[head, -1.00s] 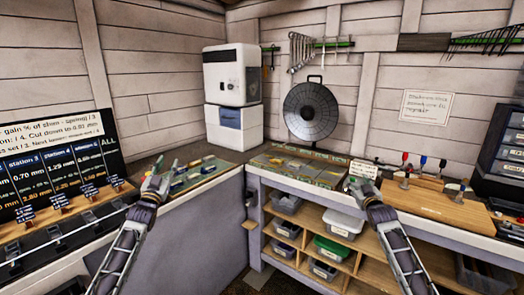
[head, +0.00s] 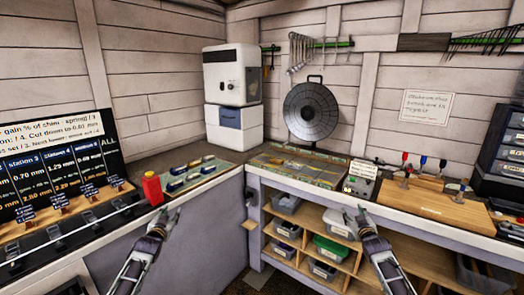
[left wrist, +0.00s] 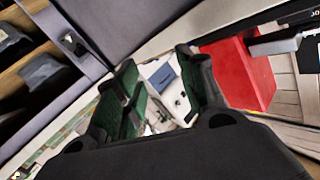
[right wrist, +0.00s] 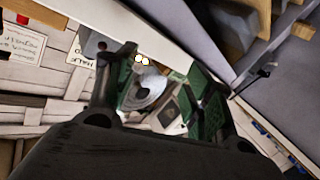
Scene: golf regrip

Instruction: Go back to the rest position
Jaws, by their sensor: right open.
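My left gripper (head: 167,218) hangs in front of the left bench's front edge. Its fingers stand apart in the left wrist view (left wrist: 160,90), with nothing between them. My right gripper (head: 357,216) is in front of the right bench, before the open shelves. It is open and empty in the right wrist view (right wrist: 160,95). A red bottle (head: 152,190) stands upright on the left bench, just beyond my left gripper and apart from it. It also shows as a red block in the left wrist view (left wrist: 238,72).
A mat with small dark and blue items (head: 205,172) lies on the left bench. A white machine (head: 232,75) stands in the corner. Shelves with bins (head: 332,250) are below.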

